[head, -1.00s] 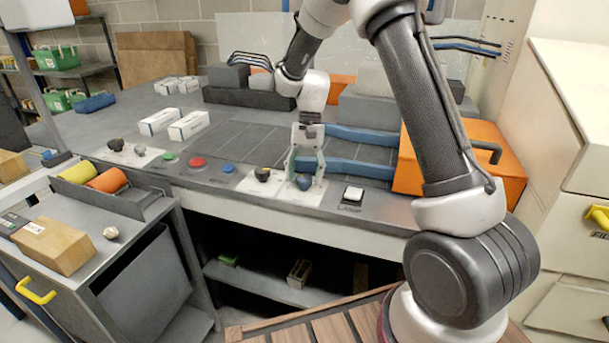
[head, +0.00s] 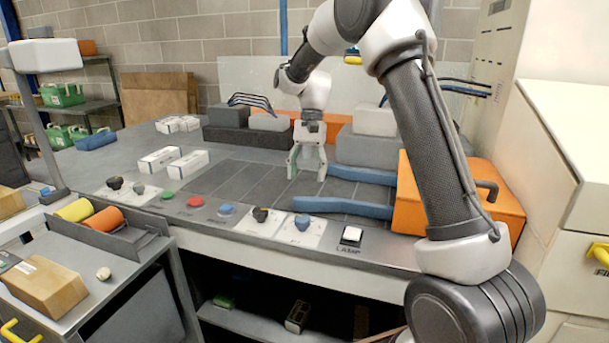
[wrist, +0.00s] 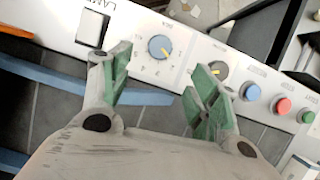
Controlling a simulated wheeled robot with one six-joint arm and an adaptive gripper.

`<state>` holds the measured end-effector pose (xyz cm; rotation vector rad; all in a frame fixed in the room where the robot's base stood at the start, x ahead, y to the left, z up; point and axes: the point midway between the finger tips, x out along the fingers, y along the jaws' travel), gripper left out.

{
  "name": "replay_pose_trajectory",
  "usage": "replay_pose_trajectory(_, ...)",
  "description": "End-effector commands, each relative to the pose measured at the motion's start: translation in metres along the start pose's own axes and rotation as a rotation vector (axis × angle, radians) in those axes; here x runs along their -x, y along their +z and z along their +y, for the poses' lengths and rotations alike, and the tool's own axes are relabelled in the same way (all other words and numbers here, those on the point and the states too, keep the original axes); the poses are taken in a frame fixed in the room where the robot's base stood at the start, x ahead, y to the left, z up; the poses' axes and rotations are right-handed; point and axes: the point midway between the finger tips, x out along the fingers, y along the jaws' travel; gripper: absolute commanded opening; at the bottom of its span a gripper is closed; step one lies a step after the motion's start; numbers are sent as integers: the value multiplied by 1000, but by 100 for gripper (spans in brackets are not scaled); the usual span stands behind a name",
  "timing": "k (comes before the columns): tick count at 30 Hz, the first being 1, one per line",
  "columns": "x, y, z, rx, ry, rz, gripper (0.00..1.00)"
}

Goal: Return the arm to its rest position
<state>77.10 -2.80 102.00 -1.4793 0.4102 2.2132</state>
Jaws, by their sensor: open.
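My gripper (head: 307,172) is open and empty above the grey tiled bench top in the head view, behind the control strip. In the wrist view its green-padded fingers (wrist: 152,88) stand apart. My arm is bent, reaching forward over the bench from the right.
An orange box (head: 455,190) stands right of the gripper, with blue bars (head: 345,208) beside it. Grey blocks (head: 375,148) stand behind. White boxes (head: 180,165) lie to the left. Buttons, including a red one (head: 195,201), line the front strip (head: 250,232).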

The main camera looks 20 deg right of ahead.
Motion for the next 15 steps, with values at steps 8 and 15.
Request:
replay_pose_trajectory(8,0,-6,-2,77,-9,26,61)
replay_pose_trajectory(15,-24,22,55,312,51,97,61)
